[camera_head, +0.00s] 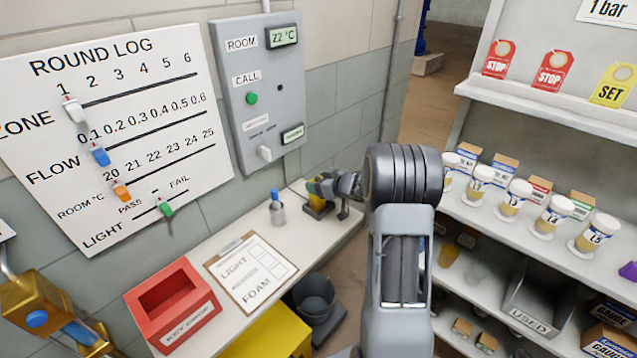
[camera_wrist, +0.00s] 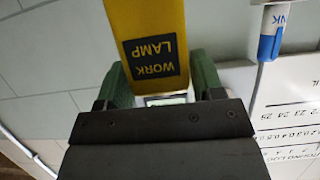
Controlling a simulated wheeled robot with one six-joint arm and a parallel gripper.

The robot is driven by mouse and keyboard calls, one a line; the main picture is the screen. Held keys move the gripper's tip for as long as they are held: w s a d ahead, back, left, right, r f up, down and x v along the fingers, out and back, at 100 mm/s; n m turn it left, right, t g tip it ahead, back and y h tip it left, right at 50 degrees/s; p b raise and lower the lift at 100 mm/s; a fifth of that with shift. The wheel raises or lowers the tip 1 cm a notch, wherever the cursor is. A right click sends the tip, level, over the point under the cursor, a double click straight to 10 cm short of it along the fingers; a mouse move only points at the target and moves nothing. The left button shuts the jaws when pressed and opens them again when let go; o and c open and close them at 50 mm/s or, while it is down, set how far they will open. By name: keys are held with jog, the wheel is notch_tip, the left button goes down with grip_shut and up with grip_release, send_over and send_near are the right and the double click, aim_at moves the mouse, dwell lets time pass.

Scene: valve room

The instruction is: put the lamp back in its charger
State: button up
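The yellow work lamp (camera_wrist: 150,18) stands between my gripper's green fingers in the wrist view, with its black WORK LAMP label facing the camera. My gripper (camera_wrist: 160,85) looks shut on it. In the head view my gripper (camera_head: 332,186) is over the far end of the bench, and a bit of yellow lamp (camera_head: 313,187) shows at its fingers. A small dark and yellow base (camera_head: 319,208), which looks like the charger, is directly below. I cannot tell whether the lamp touches it or is seated in it.
A blue-topped bottle (camera_head: 278,208), a clipboard (camera_head: 250,269) and a red bin (camera_head: 172,304) stand on the bench (camera_head: 229,325). The wall panel (camera_head: 258,95) is behind. Shelves with several jars (camera_head: 514,200) are on the right.

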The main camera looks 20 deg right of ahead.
jog(key=shift+o, duration=1.4)
jog(key=shift+r, duration=0.1)
jog(key=shift+s+d+r, duration=0.1)
jog(key=shift+r, duration=0.1)
jog(key=v, duration=1.1)
notch_tip(320, 180, up, 7)
jog(key=s+a+m+h, duration=0.2)
jog(key=a+m+h, duration=0.15)
jog(key=h, duration=0.45)
jog(key=s+a+f+g+y, duration=0.1)
jog(key=s+a+g, duration=0.3)
jog(key=s, duration=0.5)
jog(key=s+a+f+m+g+y, duration=0.1)
jog(key=s+a+g, duration=0.3)
jog(key=s+a, duration=0.5)
jog(key=shift+s+a+f+g+y+p, duration=0.25)
jog(key=shift+s+f+g+y+p, duration=0.15)
jog(key=shift+f, duration=0.3)
